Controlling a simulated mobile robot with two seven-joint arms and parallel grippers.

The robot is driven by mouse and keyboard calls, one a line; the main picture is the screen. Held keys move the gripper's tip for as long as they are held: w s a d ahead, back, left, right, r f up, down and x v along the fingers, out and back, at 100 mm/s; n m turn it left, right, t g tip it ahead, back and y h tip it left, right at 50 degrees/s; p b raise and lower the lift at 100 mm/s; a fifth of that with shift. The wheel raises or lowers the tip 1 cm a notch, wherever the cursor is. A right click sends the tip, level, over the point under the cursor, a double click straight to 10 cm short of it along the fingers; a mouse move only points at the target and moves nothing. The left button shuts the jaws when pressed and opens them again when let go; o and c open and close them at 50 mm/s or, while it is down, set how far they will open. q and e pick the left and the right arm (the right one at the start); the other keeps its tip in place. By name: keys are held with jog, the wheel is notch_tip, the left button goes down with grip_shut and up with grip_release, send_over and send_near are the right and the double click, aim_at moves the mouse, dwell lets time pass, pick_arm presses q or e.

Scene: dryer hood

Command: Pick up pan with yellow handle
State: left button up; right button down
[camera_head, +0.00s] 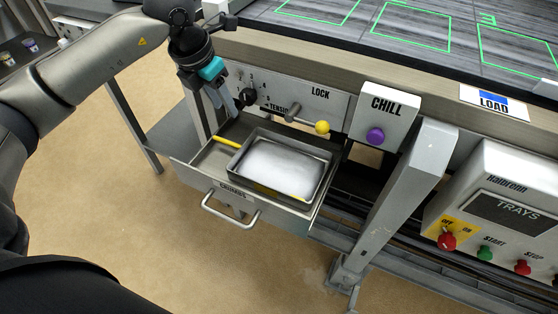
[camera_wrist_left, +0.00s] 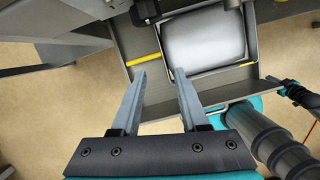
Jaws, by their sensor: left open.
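The pan is a grey rectangular metal tray (camera_head: 318,157) with a whitish content. It sits in the pulled-out drawer marked CRUMBS (camera_head: 185,172). Its yellow handle (camera_head: 228,143) sticks out to the left; the handle also shows in the left wrist view (camera_wrist_left: 143,59). My left gripper (camera_head: 222,108) is open and empty, above and just behind the handle in the head view. In the left wrist view its fingertips (camera_wrist_left: 160,73) are apart, just below the handle in the picture, not closed on it.
The drawer's bar handle (camera_head: 230,216) faces front. Behind the drawer is a panel with a black knob (camera_head: 248,96) and a yellow-tipped lever (camera_head: 321,127). The CHILL box (camera_head: 385,115) and a grey leg (camera_head: 405,195) stand to the right. The floor in front is clear.

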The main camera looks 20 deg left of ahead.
pick_arm(q)
jog(key=b, duration=0.3)
send_near(245, 142)
notch_tip(245, 142, down, 2)
jog(key=shift+b+x, duration=0.8)
jog(key=shift+x, duration=1.4)
jog(key=shift+b+x, duration=0.45)
jog(key=shift+x, duration=0.7)
jog(key=shift+w, duration=0.2)
pick_arm(e)
jog(key=w+a+r, duration=0.5)
jog(key=w+r, duration=0.1)
jog(key=r, duration=0.2)
jog(key=shift+w+r+y, duration=0.3)
jog(key=shift+r, duration=0.05)
pick_arm(q)
jog(key=shift+r, duration=0.1)
grip_shut()
jog(key=shift+d, duration=0.1)
